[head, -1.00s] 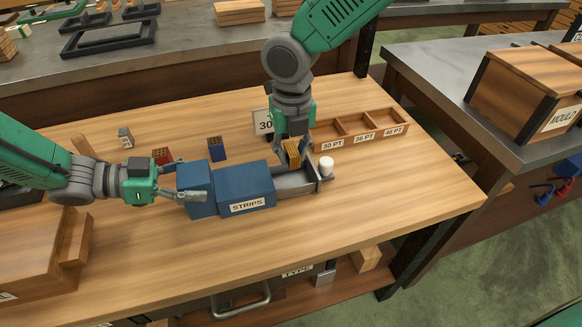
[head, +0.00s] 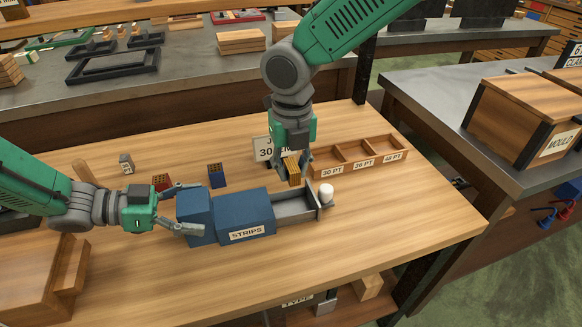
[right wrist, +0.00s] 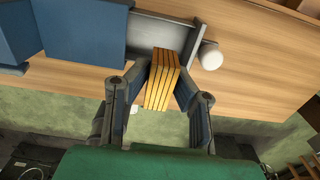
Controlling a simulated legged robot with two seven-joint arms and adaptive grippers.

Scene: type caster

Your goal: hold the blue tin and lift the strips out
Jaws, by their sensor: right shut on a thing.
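The blue tin (head: 245,215), labelled STRIPS, lies on the bench with its grey inner tray (head: 292,207) sticking out to the right. My left gripper (head: 188,208) is at the tin's left end, its fingers spread apart, one at the back and one in front. Whether they touch it cannot be told. My right gripper (head: 292,172) is shut on the bundle of yellow strips (head: 292,167) and holds it upright above the tray's back side. In the right wrist view the strips (right wrist: 162,80) sit between both fingertips, beside the tray (right wrist: 165,35).
A white round piece (head: 326,193) is at the tray's right end. A wooden divided case (head: 360,150) with PT labels lies behind right. The front bench is clear.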

